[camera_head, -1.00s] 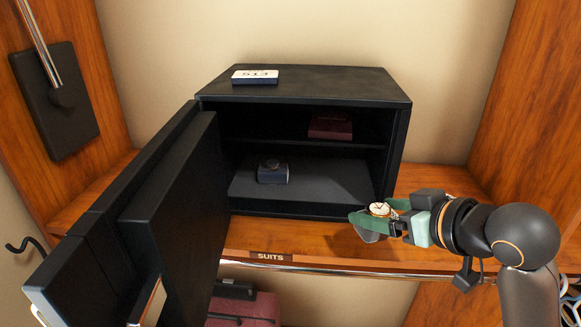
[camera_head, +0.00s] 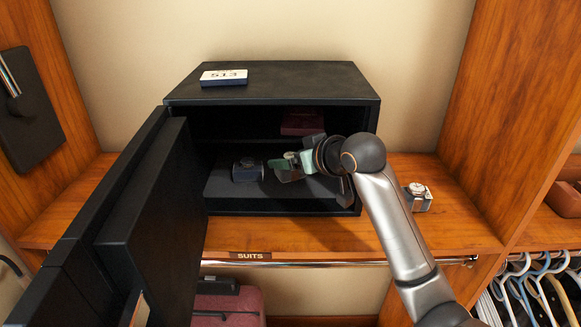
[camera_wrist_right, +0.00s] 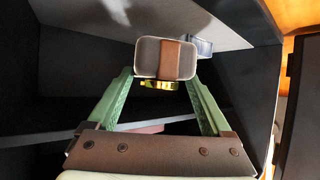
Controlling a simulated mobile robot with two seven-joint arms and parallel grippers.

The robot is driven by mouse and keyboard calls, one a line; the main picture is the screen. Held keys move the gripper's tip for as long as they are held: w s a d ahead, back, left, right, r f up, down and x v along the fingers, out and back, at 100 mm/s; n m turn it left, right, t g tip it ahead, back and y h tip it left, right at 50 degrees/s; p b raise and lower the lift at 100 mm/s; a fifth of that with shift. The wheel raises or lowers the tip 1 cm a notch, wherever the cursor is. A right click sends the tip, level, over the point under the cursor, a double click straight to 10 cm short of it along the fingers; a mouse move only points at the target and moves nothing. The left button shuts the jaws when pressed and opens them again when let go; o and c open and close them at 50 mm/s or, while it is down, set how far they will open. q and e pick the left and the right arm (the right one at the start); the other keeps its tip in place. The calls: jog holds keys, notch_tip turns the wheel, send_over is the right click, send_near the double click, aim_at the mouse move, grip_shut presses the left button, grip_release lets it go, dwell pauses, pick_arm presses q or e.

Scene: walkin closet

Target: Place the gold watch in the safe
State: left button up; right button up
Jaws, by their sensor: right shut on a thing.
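The black safe (camera_head: 300,82) stands on the wooden shelf with its door (camera_head: 150,200) swung open to the left. My right gripper (camera_head: 284,168) reaches into the safe, above its lower floor and right of a dark blue box. It is shut on the gold watch, which is small and partly hidden in the head view. In the right wrist view the gold watch (camera_wrist_right: 172,58) has a brown strap around a grey cushion, with its gold case toward me between the green fingers. My left gripper is not in view.
The dark blue box (camera_head: 247,171) sits on the safe floor, and a dark red box (camera_head: 302,122) is on its inner shelf. Another watch on a stand (camera_head: 417,197) is on the wooden shelf right of the safe.

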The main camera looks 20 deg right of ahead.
aim_at(291, 172)
jog(key=shift+w+a+f, duration=0.1)
jog(key=shift+w+f, duration=0.05)
jog(key=shift+w, duration=0.2)
jog(key=shift+f, duration=1.6)
jog(key=shift+f, duration=0.15)
jog(key=o, duration=1.4)
jog(key=shift+s+r, duration=0.2)
jog(key=v, duration=1.1)
jog(key=shift+s+r, duration=0.2)
jog(key=shift+s, duration=0.15)
